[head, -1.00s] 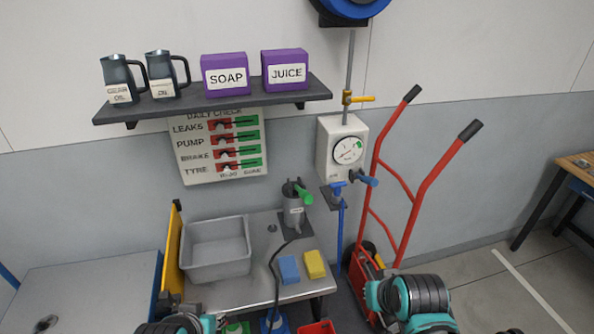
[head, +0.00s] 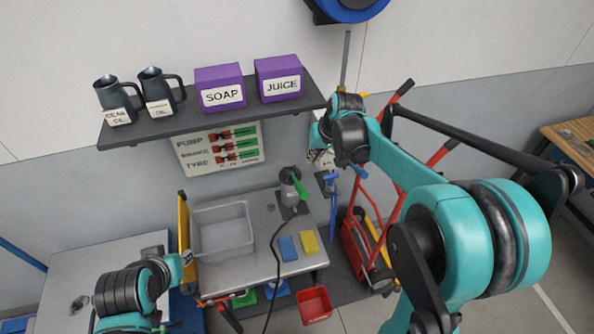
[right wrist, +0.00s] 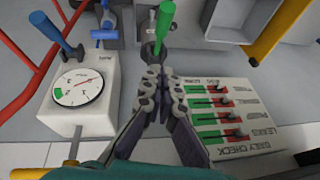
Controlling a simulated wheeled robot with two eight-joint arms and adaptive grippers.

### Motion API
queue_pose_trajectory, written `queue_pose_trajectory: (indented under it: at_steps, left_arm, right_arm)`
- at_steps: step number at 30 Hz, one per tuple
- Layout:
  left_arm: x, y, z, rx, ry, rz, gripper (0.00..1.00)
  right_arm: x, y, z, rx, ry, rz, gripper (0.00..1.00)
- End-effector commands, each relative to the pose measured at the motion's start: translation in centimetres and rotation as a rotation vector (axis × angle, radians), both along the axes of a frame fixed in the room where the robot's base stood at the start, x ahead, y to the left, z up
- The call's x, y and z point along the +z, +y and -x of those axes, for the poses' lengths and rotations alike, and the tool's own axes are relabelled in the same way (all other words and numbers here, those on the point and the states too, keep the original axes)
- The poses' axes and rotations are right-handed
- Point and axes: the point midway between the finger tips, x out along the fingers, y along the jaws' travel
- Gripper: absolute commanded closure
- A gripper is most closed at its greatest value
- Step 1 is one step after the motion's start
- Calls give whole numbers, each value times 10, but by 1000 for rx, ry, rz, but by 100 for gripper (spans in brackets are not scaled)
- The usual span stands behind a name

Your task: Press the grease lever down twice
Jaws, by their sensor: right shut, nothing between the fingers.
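The grease pump (head: 288,190) is a dark canister standing at the back of the grey bench, with a lever whose grip is green (head: 300,188). In the right wrist view the green grip (right wrist: 164,22) stands just beyond my fingertips. My right gripper (right wrist: 160,74) is shut and empty, pointing toward the pump; I see no clear contact with the lever. In the head view my right gripper (head: 318,152) is partly hidden by its own wrist, above and right of the pump. My left gripper (head: 190,262) is low at the left, by the yellow panel; its fingers are unclear.
The shelf (head: 215,112) with jugs and purple boxes overhangs the wall above. The daily check board (right wrist: 222,115) and gauge box (right wrist: 82,90) flank my right gripper. A grey bin (head: 222,228), blue and yellow sponges and a red hand truck (head: 365,250) stand nearby.

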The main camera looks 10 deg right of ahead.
Motion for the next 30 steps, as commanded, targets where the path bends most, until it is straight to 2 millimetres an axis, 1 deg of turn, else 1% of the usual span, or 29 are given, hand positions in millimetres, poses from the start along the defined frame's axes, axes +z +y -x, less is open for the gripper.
queue_pose_trajectory:
  at_steps: [10, 14, 17, 24, 28, 30]
  left_arm:
    - [-1, 0, 0, 0, 0, 0, 72]
    - [-1, 0, 0, 0, 0, 0, 72]
    - [-3, 0, 0, 0, 0, 0, 72]
    - [-7, 0, 0, 0, 0, 0, 72]
    - [-8, 0, 0, 0, 0, 0, 72]
    - [-8, 0, 0, 0, 0, 0, 72]
  right_arm:
    - [-2, 0, -1, 0, 1, 0, 100]
    - [-10, 1, -3, 1, 1, 0, 100]
    - [-24, 4, -9, 1, 1, 0, 100]
    - [-72, 11, -27, 1, 1, 0, 100]
    - [-96, 15, -35, 1, 1, 0, 100]
    - [-106, 17, -29, 1, 1, 0, 100]
